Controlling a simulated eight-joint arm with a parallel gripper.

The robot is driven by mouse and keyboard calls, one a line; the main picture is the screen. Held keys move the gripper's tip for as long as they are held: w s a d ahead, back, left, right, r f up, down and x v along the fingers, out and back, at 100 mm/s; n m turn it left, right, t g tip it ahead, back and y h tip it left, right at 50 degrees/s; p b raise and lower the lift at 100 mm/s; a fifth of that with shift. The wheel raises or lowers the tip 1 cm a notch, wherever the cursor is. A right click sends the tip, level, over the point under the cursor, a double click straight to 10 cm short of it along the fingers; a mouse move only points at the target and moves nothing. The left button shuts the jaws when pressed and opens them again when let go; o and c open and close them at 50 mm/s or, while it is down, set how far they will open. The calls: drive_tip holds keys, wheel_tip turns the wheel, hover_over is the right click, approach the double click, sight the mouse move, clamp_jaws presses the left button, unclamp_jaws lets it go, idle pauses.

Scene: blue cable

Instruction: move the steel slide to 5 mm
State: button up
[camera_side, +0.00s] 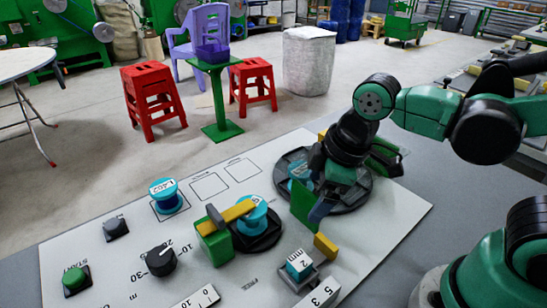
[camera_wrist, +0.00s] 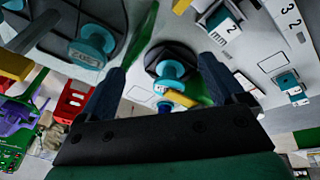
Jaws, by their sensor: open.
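I cannot single out a steel slide for sure. A teal block marked "2 mm" (camera_side: 300,264) sits in a grey holder near the panel's front edge; it also shows at the top of the wrist view (camera_wrist: 225,28). Beside it is a white number strip (camera_side: 320,293) showing 5 and 3. A second teal-and-white piece (camera_wrist: 290,85) shows at right in the wrist view; whether it is the slide I cannot tell. My gripper (camera_side: 318,205) is above the panel, behind the "2 mm" block. In the wrist view its fingers (camera_wrist: 158,78) are apart with no object held between them.
A teal spool (camera_side: 252,216) with a yellow bar across it stands left of my gripper. A large dark disc (camera_side: 350,190) lies beneath my arm. A black knob (camera_side: 161,260), another teal spool (camera_side: 165,196) and a green button (camera_side: 75,278) are on the left.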

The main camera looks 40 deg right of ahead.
drive_tip(key=d+r+m+t, duration=0.1)
drive_tip(key=d+m, duration=0.1)
drive_tip(key=m, duration=0.1)
drive_tip(key=w+d+r+m+t, duration=0.1)
drive_tip(key=d+m, duration=0.1)
drive_tip(key=m, duration=0.1)
drive_tip(key=d+r+m+t+h, duration=0.1)
drive_tip(key=d+m, duration=0.1)
drive_tip(key=m, duration=0.1)
drive_tip(key=shift+w+d+t, duration=0.2)
drive_tip(key=shift+w+t, duration=0.05)
drive_tip(key=shift+t, duration=0.15)
drive_tip(key=shift+w+a+r, duration=0.2)
drive_tip(key=shift+w+a, duration=0.1)
drive_tip(key=shift+a, duration=0.1)
drive_tip(key=shift+w+a+r+g, duration=0.2)
drive_tip(key=shift+a+g, duration=0.05)
drive_tip(key=shift+g, duration=0.05)
drive_tip(key=w+a+g, duration=0.2)
drive_tip(key=a, duration=0.3)
drive_tip(key=w+a+g, duration=0.2)
drive_tip(key=a, duration=0.4)
drive_tip(key=w+a+g, duration=0.2)
drive_tip(key=a, duration=0.4)
drive_tip(key=shift+a+f+g, duration=0.3)
drive_tip(key=shift+a+f, duration=0.05)
drive_tip(key=shift+a, duration=0.3)
